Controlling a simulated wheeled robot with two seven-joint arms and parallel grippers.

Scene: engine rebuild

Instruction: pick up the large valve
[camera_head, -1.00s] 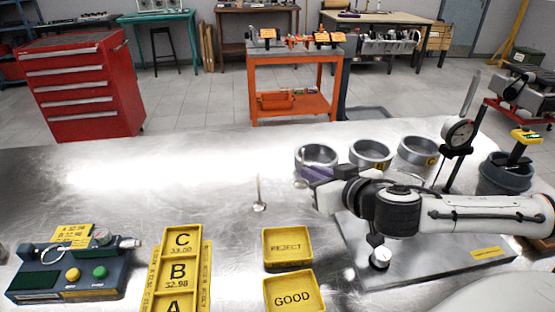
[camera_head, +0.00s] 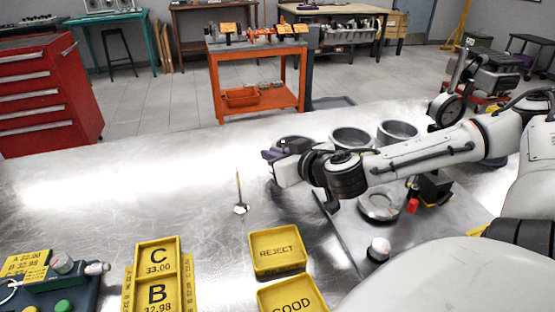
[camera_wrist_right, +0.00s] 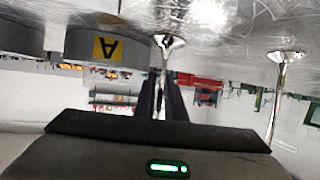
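A metal valve (camera_head: 240,208) stands on its head on the bench, stem up, left of my right gripper; it also shows at the right of the upside-down wrist view (camera_wrist_right: 285,62). A second valve (camera_wrist_right: 167,45) stands near the ring marked A in the wrist view. Its stem lines up with the gap between the dark fingers of my right gripper (camera_wrist_right: 163,98), which are apart. I cannot tell whether they touch it. In the head view my right gripper (camera_head: 274,157) hides this second valve. Which valve is larger is unclear. My left gripper is not in view.
Metal rings (camera_head: 352,138) stand behind the right gripper. A yellow REJECT tray (camera_head: 278,268), a GOOD tray (camera_head: 292,295) and a lettered tray (camera_head: 157,245) lie in front. A gauge plate (camera_head: 340,230) lies under my right arm. The bench's left middle is clear.

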